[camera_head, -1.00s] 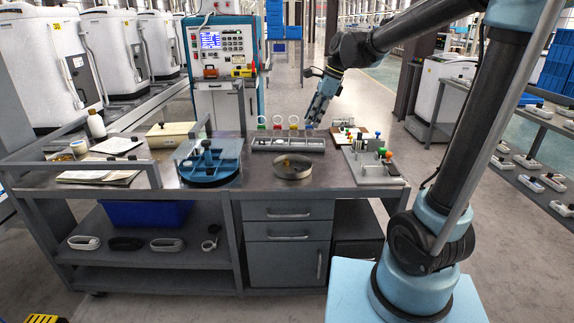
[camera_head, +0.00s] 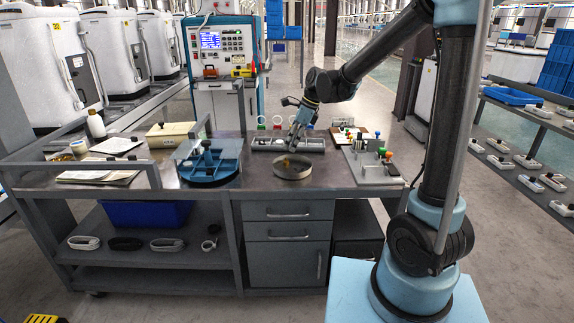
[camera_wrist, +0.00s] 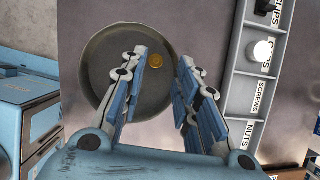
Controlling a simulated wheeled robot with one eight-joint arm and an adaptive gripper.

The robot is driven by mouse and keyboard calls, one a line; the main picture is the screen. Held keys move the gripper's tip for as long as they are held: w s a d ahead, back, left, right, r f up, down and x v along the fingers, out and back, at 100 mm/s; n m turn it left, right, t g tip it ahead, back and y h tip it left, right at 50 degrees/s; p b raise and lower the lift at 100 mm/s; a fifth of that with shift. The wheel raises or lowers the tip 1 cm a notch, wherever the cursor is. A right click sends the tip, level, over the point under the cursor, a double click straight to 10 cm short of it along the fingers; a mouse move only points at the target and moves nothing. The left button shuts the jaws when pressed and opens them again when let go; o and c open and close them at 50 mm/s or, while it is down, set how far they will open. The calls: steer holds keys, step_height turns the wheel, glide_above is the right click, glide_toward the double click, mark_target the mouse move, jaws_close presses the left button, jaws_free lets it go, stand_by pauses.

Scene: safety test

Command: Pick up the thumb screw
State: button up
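A small brass-coloured round piece, which looks like the thumb screw (camera_wrist: 185,61), lies inside a round grey dish (camera_wrist: 100,82) in the wrist view. In the head view it is a tiny orange spot (camera_head: 286,162) in the dish (camera_head: 293,173) on the workbench. My gripper (camera_wrist: 162,75) is open and empty in the wrist view, its two blue-padded fingers spread over the dish. The brass piece shows between the fingertips, closer to the right finger. In the head view my gripper (camera_head: 294,144) points down just above the dish; the exact height is hard to tell.
A grey compartment tray (camera_wrist: 235,90) with labels such as SCREWS and NUTS stands right of the dish in the wrist view; a white round thing (camera_wrist: 263,50) sits in it. A blue round fixture (camera_head: 210,170) stands left of the dish, and a board with coloured knobs (camera_head: 372,167) right of it.

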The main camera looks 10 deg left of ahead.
mark_target(286, 161)
steer(key=shift+d+x, duration=0.25)
steer(key=shift+x, duration=1.2)
steer(key=shift+d+x, duration=0.2)
steer(key=shift+x, duration=1.3)
steer(key=shift+s+f, duration=0.1)
steer(key=shift+f, duration=0.15)
jaws_close()
